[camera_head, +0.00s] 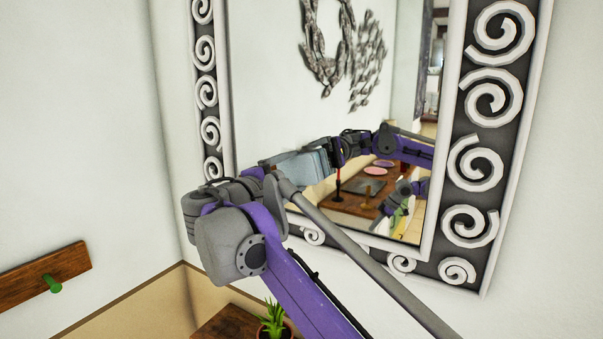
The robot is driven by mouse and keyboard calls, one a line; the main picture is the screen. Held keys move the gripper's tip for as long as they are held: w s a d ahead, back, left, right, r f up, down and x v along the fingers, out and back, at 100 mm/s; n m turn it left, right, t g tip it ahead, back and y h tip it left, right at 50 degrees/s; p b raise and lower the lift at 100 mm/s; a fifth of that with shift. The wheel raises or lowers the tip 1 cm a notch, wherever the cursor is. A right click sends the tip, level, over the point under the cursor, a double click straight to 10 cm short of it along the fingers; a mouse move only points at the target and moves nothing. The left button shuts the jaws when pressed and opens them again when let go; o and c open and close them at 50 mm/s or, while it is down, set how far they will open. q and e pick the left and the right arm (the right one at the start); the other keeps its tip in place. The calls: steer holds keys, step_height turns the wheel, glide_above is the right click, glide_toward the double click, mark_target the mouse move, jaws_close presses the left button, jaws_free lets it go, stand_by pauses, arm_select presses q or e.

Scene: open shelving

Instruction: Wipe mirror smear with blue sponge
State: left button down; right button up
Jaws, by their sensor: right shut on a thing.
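The mirror (265,95) hangs on the wall in a black frame with white scrolls. My right arm reaches up from the lower right, and my right gripper (278,172) is at the lower left of the glass, partly hidden behind its own wrist. It is shut on the pale blue sponge (303,169), which is at or very near the glass; contact cannot be told. The sponge and its reflection run together. I cannot make out a smear; my arm covers part of the lower glass. My left gripper is not directly in view.
A potted plant (273,318) stands on a wooden surface (228,325) below the mirror. A wooden rail with a green peg (50,282) is on the left wall. The mirror reflects my arms, a table and wall decorations. The upper glass is clear of my arm.

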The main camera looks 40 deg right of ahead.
mark_target(310, 161)
steer(key=shift+w+a, duration=0.3)
steer(key=shift+w, duration=0.45)
steer(key=shift+w+a, duration=0.3)
steer(key=shift+w, duration=0.3)
steer(key=shift+s+d+r, duration=0.4)
steer(key=shift+s+r, duration=0.1)
steer(key=shift+s, duration=0.45)
steer(key=shift+s+d+r, duration=0.45)
steer(key=shift+s, duration=0.5)
steer(key=shift+s+d+r, duration=0.4)
steer(key=shift+s+r, duration=0.1)
steer(key=shift+s, duration=0.45)
steer(key=shift+s+d, duration=0.3)
steer(key=shift+s, duration=0.45)
steer(key=shift+s+d, duration=0.3)
steer(key=shift+s, duration=0.45)
arm_select(q)
steer(key=shift+w+r, duration=0.35)
steer(key=shift+r, duration=0.05)
arm_select(e)
steer(key=shift+a, duration=0.1)
